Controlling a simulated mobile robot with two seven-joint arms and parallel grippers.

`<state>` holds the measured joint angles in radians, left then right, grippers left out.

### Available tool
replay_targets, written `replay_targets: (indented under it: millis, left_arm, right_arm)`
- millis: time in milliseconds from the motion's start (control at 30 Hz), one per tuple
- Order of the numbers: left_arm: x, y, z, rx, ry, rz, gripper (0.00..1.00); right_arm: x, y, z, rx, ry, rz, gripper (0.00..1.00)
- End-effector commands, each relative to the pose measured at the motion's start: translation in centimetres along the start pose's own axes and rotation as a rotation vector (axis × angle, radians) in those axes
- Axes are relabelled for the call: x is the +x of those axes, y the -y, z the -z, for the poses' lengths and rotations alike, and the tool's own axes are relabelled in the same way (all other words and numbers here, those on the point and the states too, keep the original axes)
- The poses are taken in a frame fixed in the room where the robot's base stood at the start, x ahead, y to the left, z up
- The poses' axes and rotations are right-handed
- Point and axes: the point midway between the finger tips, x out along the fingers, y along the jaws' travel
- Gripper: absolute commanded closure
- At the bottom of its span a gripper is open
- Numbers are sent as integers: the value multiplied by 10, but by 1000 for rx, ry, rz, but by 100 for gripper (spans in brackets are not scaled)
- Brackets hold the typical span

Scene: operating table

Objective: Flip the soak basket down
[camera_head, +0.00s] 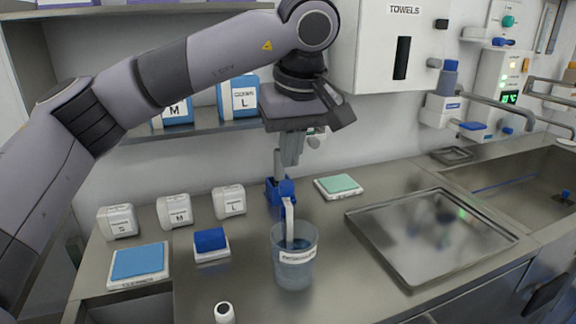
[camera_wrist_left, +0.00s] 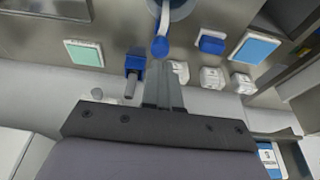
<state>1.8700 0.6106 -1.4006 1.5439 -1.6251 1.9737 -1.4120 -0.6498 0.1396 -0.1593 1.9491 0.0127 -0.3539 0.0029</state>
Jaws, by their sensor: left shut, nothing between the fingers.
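A clear beaker (camera_head: 293,268) with a white label stands on the steel counter. A pale, upright arm with a blue knob (camera_head: 287,188) reaches down into it; this looks like the soak basket's handle, but the basket itself is hard to make out. The blue knob also shows in the left wrist view (camera_wrist_left: 160,46), above the beaker's rim (camera_wrist_left: 178,8). Behind the knob is a blue bracket (camera_head: 272,192) with a grey post. My left gripper (camera_head: 290,161) is shut and empty, pointing down above the knob and apart from it. My right gripper is not in view.
Small white boxes (camera_head: 174,211) and a blue pad (camera_head: 138,263) lie to the left. A green pad (camera_head: 338,186) and a steel tray (camera_head: 430,235) lie to the right, before the sink (camera_head: 530,180). A towel dispenser (camera_head: 391,45) hangs on the wall.

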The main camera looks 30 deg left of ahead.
Motion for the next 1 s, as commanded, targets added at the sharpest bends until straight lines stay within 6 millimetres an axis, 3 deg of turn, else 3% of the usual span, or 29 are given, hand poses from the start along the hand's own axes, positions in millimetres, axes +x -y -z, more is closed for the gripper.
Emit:
replay_targets:
  millis: [100,233,1000]
  left_arm:
    - [-19,0,1,-2,-3,-4,100]
    - [-29,0,1,-2,-3,-5,100]
    - [-31,0,1,-3,-3,-5,100]
  right_arm:
    - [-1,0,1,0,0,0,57]
    - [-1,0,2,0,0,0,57]
    - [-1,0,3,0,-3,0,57]
